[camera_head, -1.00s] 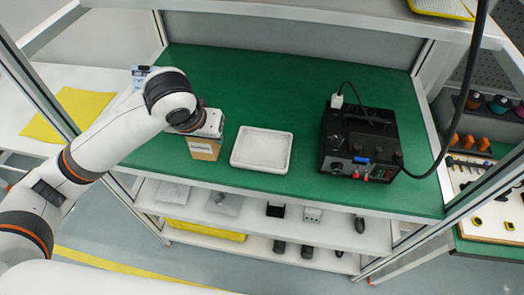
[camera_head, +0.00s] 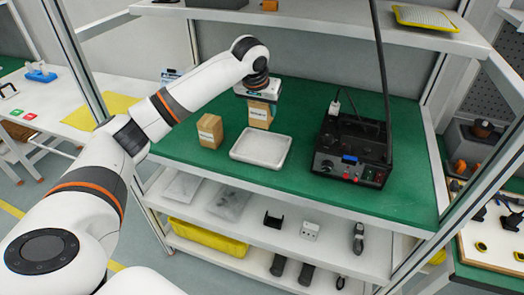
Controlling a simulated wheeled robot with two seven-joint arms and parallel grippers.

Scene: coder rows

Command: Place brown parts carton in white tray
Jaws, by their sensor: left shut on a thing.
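My left gripper (camera_head: 258,96) is shut on a brown carton (camera_head: 260,120) with a white label. It holds the carton upright from above, just beyond the white tray's far edge in the picture. I cannot tell how high the carton hangs. The white tray (camera_head: 261,164) is shallow and empty and lies on the green table top. A second brown carton (camera_head: 210,131) with a label stands upright on the table, left of the tray and apart from it. The labels are too small to read. My right gripper is not in view.
A black device (camera_head: 350,152) with knobs and a cable stands right of the tray. A yellow mat (camera_head: 100,110) lies on a white table at left. A lower shelf (camera_head: 330,250) holds several small items. An upper shelf (camera_head: 330,25) spans the back. Green surface is clear around the tray.

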